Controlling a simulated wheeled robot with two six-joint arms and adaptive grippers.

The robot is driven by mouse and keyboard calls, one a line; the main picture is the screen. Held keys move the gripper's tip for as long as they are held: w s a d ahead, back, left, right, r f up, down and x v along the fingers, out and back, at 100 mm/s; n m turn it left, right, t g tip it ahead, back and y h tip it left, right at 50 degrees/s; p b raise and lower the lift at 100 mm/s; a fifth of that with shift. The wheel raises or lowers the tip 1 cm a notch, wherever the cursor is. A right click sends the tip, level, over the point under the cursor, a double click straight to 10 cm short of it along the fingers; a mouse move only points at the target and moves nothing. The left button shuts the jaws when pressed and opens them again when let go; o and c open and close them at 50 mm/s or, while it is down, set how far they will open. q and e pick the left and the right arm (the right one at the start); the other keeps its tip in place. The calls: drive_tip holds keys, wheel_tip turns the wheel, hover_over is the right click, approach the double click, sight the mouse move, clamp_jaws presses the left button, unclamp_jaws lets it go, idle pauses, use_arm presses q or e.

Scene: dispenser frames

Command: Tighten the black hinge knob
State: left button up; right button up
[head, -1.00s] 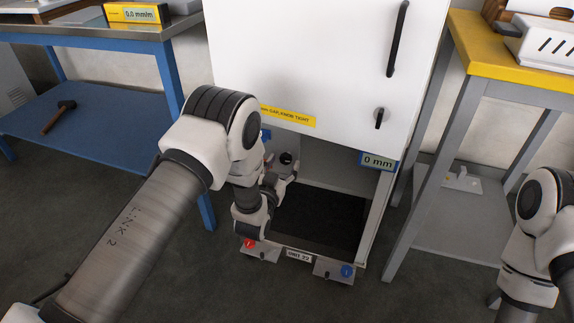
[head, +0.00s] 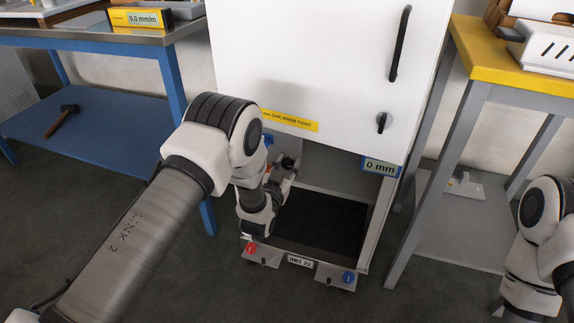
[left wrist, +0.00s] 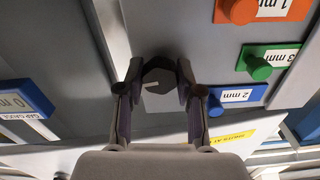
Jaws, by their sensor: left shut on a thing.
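The black hinge knob (left wrist: 158,76) has dark facets and a pale mark on its face. In the left wrist view it sits between the two fingers of my left gripper (left wrist: 160,84), which are shut on it. In the head view my left gripper (head: 286,166) is inside the open lower part of the white cabinet (head: 315,60), and the knob is hidden by it.
A display (head: 380,167) reads 0 mm. Benches stand on both sides of the cabinet.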

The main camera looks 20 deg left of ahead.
use_arm(q)
drive_tip(key=m, duration=0.5)
drive_tip(key=shift+p, duration=0.3)
drive_tip(key=m, duration=1)
drive_tip(key=shift+f, duration=0.1)
drive_tip(key=shift+m, duration=2.3)
drive_tip(key=o, duration=1.2)
drive_tip(key=shift+c, duration=0.2)
